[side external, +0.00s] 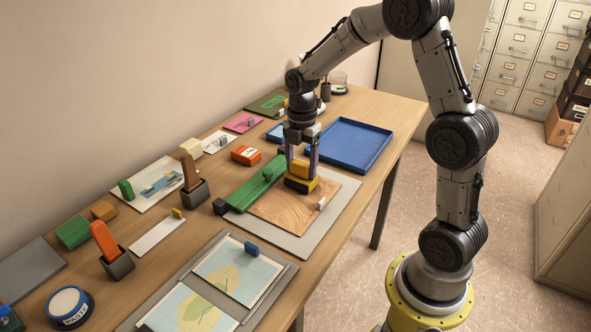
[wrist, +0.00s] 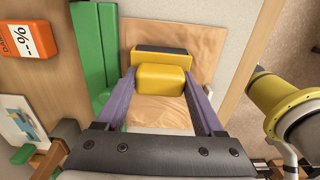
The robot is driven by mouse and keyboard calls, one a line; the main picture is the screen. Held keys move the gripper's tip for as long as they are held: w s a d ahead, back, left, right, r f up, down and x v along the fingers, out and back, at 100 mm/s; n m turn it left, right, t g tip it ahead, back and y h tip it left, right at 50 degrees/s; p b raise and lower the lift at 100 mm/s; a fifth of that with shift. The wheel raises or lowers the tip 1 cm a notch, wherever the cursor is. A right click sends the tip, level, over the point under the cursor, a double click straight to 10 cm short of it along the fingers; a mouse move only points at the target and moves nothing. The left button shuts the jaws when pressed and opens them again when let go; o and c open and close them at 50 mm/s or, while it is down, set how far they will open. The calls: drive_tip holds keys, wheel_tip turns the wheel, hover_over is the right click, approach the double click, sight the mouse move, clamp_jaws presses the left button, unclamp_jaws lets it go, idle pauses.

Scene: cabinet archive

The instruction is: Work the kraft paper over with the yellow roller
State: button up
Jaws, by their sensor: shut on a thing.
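The kraft paper (side external: 283,211), a brown rippled sheet, lies on a pale grey board (side external: 340,200) on the desk; it also shows in the wrist view (wrist: 197,34). A green bar (side external: 262,183) lies along its left side. My gripper (side external: 301,169), with purple fingers, points down over the far part of the paper. It is shut on the yellow block-shaped handle of the yellow roller (side external: 302,180). In the wrist view the handle (wrist: 161,79) sits between the fingers, with a dark strip on a yellow part beyond it. I cannot tell whether the roller touches the paper.
A small white block (side external: 322,203) stands at the paper's right edge. A blue tray (side external: 352,146) lies behind to the right. An orange box (side external: 245,155) is to the left. Map sheets on a grey board (side external: 237,270) lie in front. Tool holders (side external: 195,192) stand further left.

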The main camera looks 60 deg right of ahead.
drive_tip(key=shift+d+r, duration=0.1)
drive_tip(key=shift+d, duration=1.1)
wheel_tip(320, 180, up, 8)
drive_tip(key=shift+a, duration=0.1)
